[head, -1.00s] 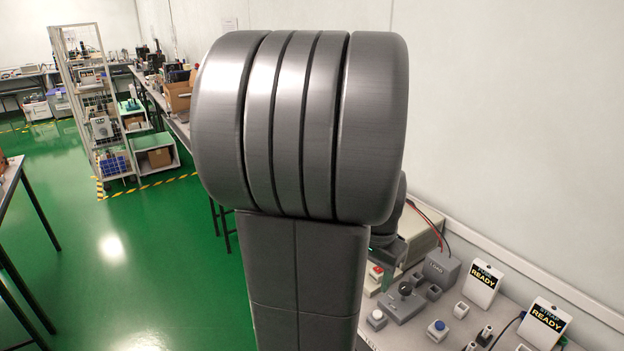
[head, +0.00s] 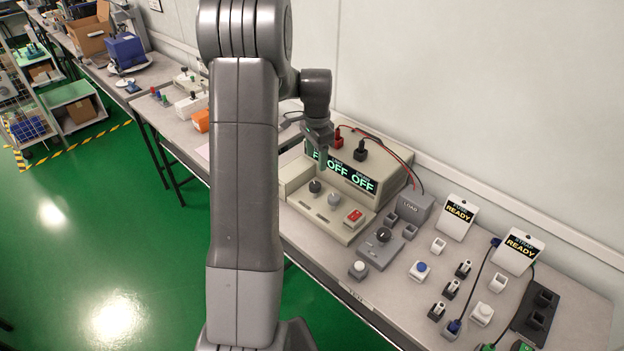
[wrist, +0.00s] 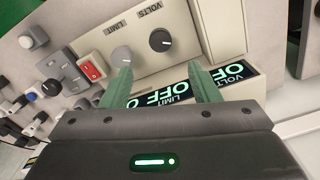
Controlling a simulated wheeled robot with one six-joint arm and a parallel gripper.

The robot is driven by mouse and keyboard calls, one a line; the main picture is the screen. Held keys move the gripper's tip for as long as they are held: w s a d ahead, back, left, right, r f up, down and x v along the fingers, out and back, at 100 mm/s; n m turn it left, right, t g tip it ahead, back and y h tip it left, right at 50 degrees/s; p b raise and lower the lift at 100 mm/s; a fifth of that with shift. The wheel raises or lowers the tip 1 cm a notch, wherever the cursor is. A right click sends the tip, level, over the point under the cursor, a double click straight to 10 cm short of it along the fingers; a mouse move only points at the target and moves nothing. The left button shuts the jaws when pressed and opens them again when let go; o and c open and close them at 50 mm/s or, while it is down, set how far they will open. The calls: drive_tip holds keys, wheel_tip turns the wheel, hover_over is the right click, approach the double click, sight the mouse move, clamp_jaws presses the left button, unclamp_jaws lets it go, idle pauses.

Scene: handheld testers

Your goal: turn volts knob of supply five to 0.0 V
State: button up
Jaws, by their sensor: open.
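The beige power supply (head: 380,171) stands on the grey bench with its displays (head: 362,181) reading OFF. In the wrist view the dark volts knob (wrist: 161,40) sits by the VOLTS label, with its white mark visible. It also shows in the head view (head: 315,186). The lighter grey limit knob (wrist: 121,56) is beside it, also visible in the head view (head: 334,199). My gripper (wrist: 165,75) is open and empty, its green fingers apart over the supply's front, short of the volts knob. No supply number is readable.
A red switch (head: 354,217) is on the supply's front. Red and black leads run from its top toward a LOAD box (head: 412,206). Several buttons, plugs and two READY signs (head: 457,216) fill the bench to the right. An orange object (head: 201,121) lies left.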

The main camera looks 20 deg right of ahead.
sight(316, 184)
wheel_tip(316, 184, down, 10)
drive_tip(key=shift+f+p, duration=0.15)
drive_tip(key=shift+p, duration=0.3)
drive_tip(key=c, duration=1)
